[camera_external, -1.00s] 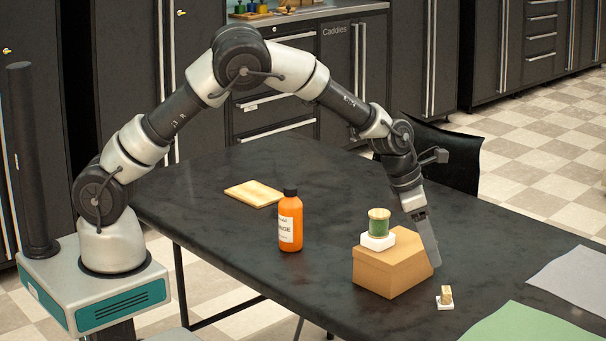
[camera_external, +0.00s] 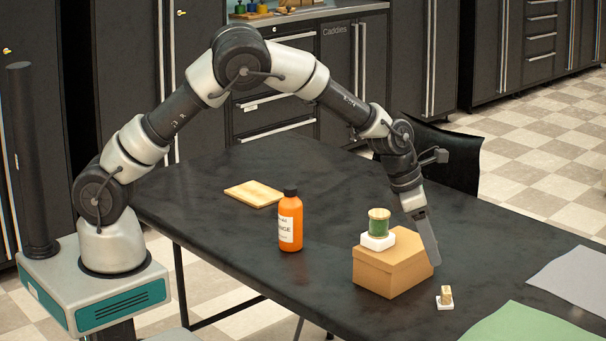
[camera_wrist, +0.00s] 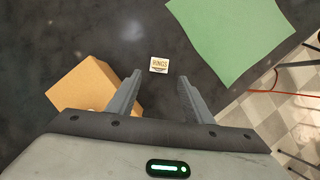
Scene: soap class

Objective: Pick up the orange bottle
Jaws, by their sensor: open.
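The orange bottle (camera_external: 290,219) stands upright on the dark table, left of the cardboard box in the external view. It has a black cap and a white label. It does not show in the wrist view. My gripper (camera_external: 435,258) points down beside the right side of the box, well to the right of the bottle. In the wrist view my gripper (camera_wrist: 158,83) has its two fingers apart, with nothing between them but table and a small labelled card ahead.
The cardboard box (camera_external: 391,264) carries a green jar (camera_external: 379,223) on a white block. A small stand (camera_external: 446,298), green sheet (camera_external: 535,325) and grey sheet (camera_external: 577,280) lie at right. A wooden board (camera_external: 254,194) lies behind the bottle. A chair (camera_external: 447,155) stands behind the table.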

